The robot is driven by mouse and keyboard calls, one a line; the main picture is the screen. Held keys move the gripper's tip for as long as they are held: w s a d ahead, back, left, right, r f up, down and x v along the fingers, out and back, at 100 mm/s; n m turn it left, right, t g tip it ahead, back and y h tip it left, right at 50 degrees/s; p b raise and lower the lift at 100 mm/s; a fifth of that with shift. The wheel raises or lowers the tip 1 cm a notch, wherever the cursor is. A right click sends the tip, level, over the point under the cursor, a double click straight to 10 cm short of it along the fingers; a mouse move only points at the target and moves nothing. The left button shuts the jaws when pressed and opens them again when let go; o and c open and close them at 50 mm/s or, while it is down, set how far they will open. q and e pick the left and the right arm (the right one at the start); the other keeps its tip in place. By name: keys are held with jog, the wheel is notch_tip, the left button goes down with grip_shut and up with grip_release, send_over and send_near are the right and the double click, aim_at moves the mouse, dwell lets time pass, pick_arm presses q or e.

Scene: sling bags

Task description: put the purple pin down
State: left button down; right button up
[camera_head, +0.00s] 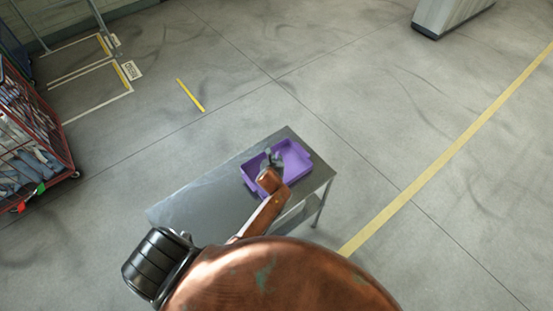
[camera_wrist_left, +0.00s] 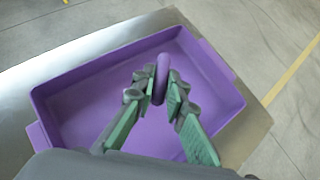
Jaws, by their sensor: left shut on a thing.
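A small purple pin (camera_wrist_left: 162,77), rounded and oblong, is between the fingertips of my left gripper (camera_wrist_left: 159,85) in the left wrist view. The gripper is shut on it. A purple tray (camera_head: 298,151) with raised walls and end tabs lies on a metal table. In the head view my left gripper (camera_head: 271,158) is over the tray's inside, towards its left half. The tray also fills the left wrist view (camera_wrist_left: 80,75). I cannot tell whether the pin touches the tray floor. The pin is too small to make out in the head view. My right gripper is not in view.
The grey metal table (camera_head: 190,200) has a bare top left of the tray. A red wire cart (camera_head: 30,150) with folded goods stands at the far left. A pale cabinet (camera_head: 445,14) is at the top right. The concrete floor around the table is open.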

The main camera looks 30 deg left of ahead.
pick_arm(q)
jog(key=shift+f, duration=0.15)
jog(key=c, duration=1.9)
grip_release()
jog(key=shift+c, duration=0.2)
jog(key=shift+r, duration=0.25)
jog(key=v, duration=1.2)
jog(key=shift+p, duration=0.35)
